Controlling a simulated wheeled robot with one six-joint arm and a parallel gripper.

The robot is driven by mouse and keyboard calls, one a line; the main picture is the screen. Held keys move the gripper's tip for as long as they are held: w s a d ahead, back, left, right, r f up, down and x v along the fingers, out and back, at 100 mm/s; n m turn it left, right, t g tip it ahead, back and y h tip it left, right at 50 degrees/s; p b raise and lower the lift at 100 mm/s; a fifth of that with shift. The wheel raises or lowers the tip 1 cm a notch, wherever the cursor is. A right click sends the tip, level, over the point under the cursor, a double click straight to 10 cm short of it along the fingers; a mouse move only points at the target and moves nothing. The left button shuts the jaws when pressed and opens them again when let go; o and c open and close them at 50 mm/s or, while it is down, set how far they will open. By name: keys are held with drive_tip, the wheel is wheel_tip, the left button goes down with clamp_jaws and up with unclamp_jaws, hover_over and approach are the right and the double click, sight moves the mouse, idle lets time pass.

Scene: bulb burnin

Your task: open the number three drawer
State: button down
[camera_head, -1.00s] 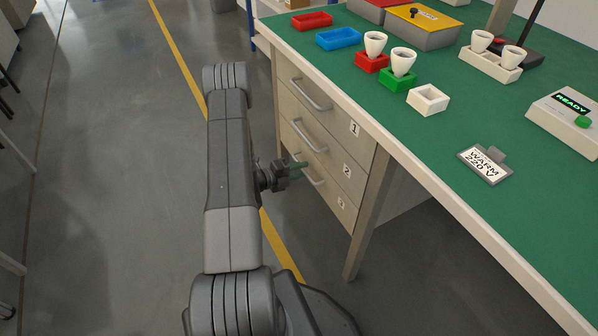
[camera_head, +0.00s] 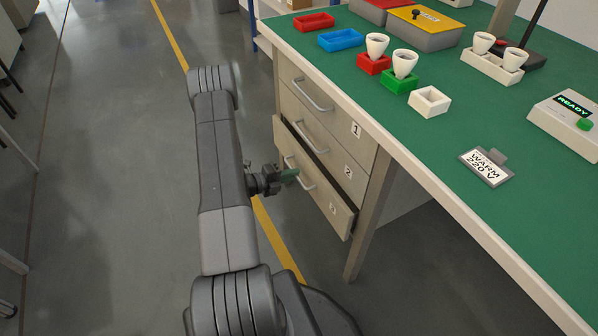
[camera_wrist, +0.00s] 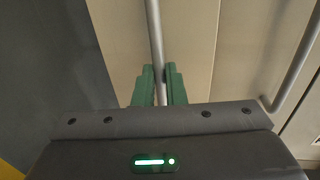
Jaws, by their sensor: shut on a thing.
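The number three drawer (camera_head: 322,200) is the lowest in the bench's drawer unit and stands partly pulled out, with a dark gap behind its top edge. Its label 3 shows at the right of its front. My gripper (camera_head: 290,176) is at this drawer's silver bar handle (camera_head: 304,183), shut on it. In the wrist view the green fingers (camera_wrist: 158,86) sit on either side of the handle bar (camera_wrist: 154,35). The inside of the drawer is mostly hidden.
Drawers 1 (camera_head: 318,103) and 2 (camera_head: 341,160) above are shut. Drawer 2's handle (camera_wrist: 296,75) runs beside mine in the wrist view. A bench leg (camera_head: 366,225) stands right of the drawers. Floor left of the unit is open.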

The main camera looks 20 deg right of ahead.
drive_tip(key=f+v, duration=0.2)
drive_tip(key=v, duration=1.2)
drive_tip(key=a+f+v, duration=0.1)
drive_tip(key=f+v, duration=0.2)
drive_tip(key=v, duration=1.1)
drive_tip(key=shift+f+p, duration=0.3)
drive_tip(key=shift+f, duration=0.05)
drive_tip(key=shift+w, duration=0.15)
drive_tip(key=c, duration=1.5)
unclamp_jaws()
drive_tip(key=shift+a, duration=0.1)
drive_tip(key=p+v, duration=0.2)
drive_tip(key=v, duration=1.1)
drive_tip(key=shift+a, duration=0.35)
drive_tip(key=shift+r, duration=0.1)
drive_tip(key=b+x, duration=0.2)
drive_tip(key=x, duration=1.2)
